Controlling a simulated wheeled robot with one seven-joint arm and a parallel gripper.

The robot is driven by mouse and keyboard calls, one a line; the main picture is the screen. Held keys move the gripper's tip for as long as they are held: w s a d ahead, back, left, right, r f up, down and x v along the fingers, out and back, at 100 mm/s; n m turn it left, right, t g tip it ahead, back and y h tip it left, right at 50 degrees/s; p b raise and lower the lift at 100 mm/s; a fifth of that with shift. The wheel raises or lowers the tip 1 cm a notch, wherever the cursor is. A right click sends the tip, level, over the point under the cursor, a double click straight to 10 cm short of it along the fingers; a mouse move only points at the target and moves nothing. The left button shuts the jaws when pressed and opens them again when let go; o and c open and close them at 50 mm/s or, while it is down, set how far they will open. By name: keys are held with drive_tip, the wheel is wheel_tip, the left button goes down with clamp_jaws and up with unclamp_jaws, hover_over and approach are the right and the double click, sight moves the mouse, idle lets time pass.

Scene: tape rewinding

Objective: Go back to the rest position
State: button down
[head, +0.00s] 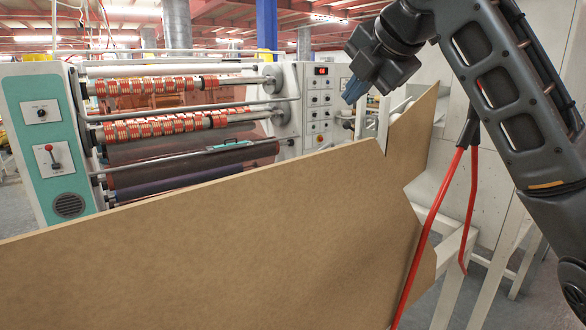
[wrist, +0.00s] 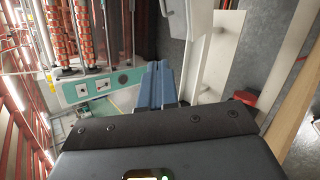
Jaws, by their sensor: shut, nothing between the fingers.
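My gripper (head: 352,92) hangs at the upper middle right of the head view, its blue fingertips pointing down and left. In the wrist view the two blue fingers (wrist: 157,84) lie side by side, shut, with nothing seen between them. The rewinding machine (head: 40,130) stands to the left, with rows of red and cream tape rolls (head: 165,86) on its shafts. My gripper is apart from the machine in the picture, in front of the white control panel (head: 318,100).
A large brown board (head: 220,240) crosses the front of the head view. Tape rolls (wrist: 60,40) also show at the wrist view's upper left.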

drive_tip(key=s+a+f+m+t+y, duration=0.1)
drive_tip(key=a+f+m, duration=0.15)
drive_tip(key=f, duration=0.45)
drive_tip(key=s+a+f+m+y, duration=0.1)
drive_tip(key=f+m+y, duration=0.15)
drive_tip(key=f, duration=0.45)
drive_tip(key=s+a+f+m+t, duration=0.1)
drive_tip(key=s+f+m, duration=0.15)
drive_tip(key=f, duration=0.45)
drive_tip(key=s+d+f+m+t+h, duration=0.1)
drive_tip(key=s+d+f+m+t, duration=0.1)
drive_tip(key=s+f+m, duration=0.85)
drive_tip(key=s+d+f+m+h, duration=0.2)
drive_tip(key=s+d+f+m, duration=0.1)
drive_tip(key=s, duration=0.7)
drive_tip(key=s+d+f+m+t+h, duration=0.1)
drive_tip(key=s+d+f+m+h, duration=0.2)
drive_tip(key=s, duration=0.7)
drive_tip(key=s+d+f+m, duration=0.2)
drive_tip(key=s+d+f, duration=0.15)
drive_tip(key=s, duration=0.65)
drive_tip(key=s+d+r, duration=0.2)
drive_tip(key=s, duration=0.3)
drive_tip(key=s+d+r+m, duration=0.1)
drive_tip(key=s+r, duration=0.2)
drive_tip(key=s, duration=0.1)
drive_tip(key=shift+s+d+r+h, duration=0.3)
drive_tip(key=shift+s+d+h, duration=0.1)
drive_tip(key=shift+h, duration=0.05)
